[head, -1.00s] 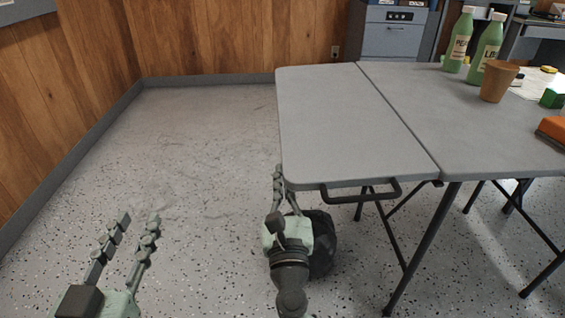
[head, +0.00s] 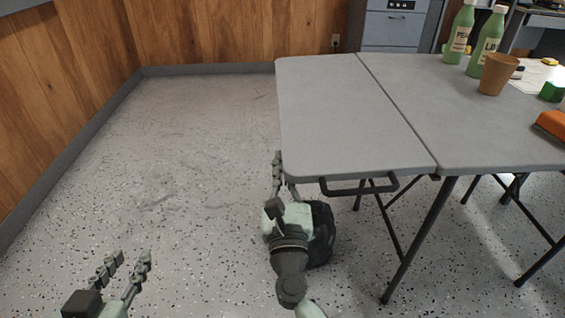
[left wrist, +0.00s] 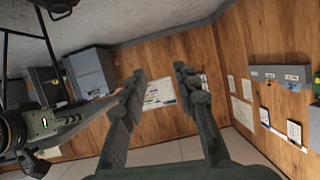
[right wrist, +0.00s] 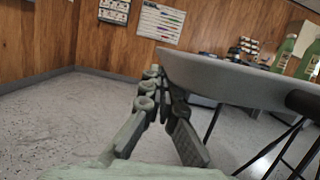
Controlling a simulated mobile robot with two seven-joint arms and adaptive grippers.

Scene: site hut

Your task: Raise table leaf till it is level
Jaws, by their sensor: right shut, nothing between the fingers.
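The grey table leaf (head: 335,115) extends left from the main table top (head: 455,110), with a thin seam between them. Its surface looks level or very nearly level with the main top. My right gripper (head: 282,180) is at the leaf's left edge near the front corner, with part of its fingers hidden by the leaf. In the right wrist view the leaf's rim (right wrist: 230,85) passes just behind and beside the closed fingertips (right wrist: 162,90); I cannot tell whether they touch it. My left gripper (head: 125,262) is open and empty, low over the floor, fingers apart in the left wrist view (left wrist: 160,80).
A dark bar handle (head: 358,190) hangs under the leaf's front edge. Folding legs (head: 425,235) stand below. Two green bottles (head: 485,45), a brown cup (head: 497,75) and an orange object (head: 553,123) are on the main top. The floor at left is clear.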

